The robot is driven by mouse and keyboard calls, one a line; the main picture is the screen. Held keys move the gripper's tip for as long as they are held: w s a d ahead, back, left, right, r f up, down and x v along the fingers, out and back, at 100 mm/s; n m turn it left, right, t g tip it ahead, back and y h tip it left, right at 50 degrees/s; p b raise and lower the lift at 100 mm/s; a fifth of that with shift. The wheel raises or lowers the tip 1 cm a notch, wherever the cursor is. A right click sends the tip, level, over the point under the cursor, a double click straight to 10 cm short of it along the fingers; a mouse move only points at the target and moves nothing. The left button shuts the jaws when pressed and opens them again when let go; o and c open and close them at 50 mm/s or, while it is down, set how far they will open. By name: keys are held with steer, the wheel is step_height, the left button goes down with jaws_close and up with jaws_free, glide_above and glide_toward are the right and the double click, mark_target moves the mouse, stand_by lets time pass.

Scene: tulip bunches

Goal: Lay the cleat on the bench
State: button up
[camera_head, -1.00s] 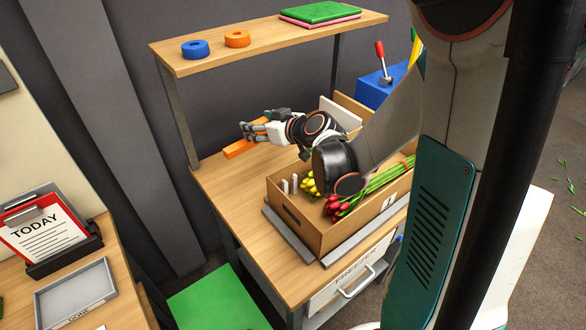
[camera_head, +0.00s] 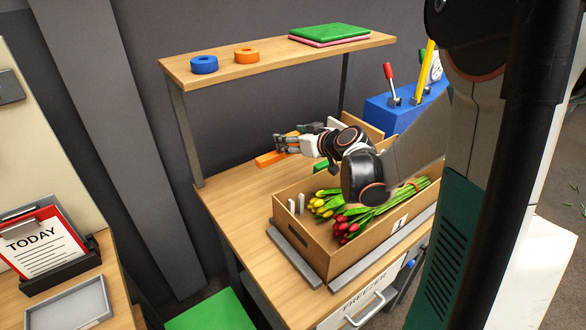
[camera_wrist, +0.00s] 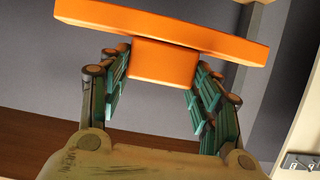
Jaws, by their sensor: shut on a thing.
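The orange cleat (camera_wrist: 165,62) is T-shaped, with a long bar across a short block. In the wrist view my gripper (camera_wrist: 163,70) has its two fingers on either side of the short block, shut on it. In the head view my gripper (camera_head: 284,146) is at the back of the wooden bench (camera_head: 232,196), under the shelf. The orange cleat (camera_head: 268,160) shows partly there, the rest hidden by the fingers. I cannot tell whether the cleat touches the bench or hangs just above it.
A wooden crate (camera_head: 300,238) with red and yellow tulips stands on the bench, near my forearm. Grey rails (camera_head: 296,254) lie along it. A shelf (camera_head: 285,58) with blue and orange rings spans above. A blue box (camera_head: 385,115) with levers stands behind. The bench's left part is clear.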

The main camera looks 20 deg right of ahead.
step_height(320, 180, down, 8)
steer(key=b, duration=0.2)
steer(key=shift+b, duration=0.3)
steer(key=shift+f, duration=0.15)
steer(key=shift+f+b, duration=0.35)
steer(key=shift+b, duration=0.1)
steer(key=shift+f, duration=0.2)
steer(key=o, duration=1.1)
steer(key=shift+r, duration=0.15)
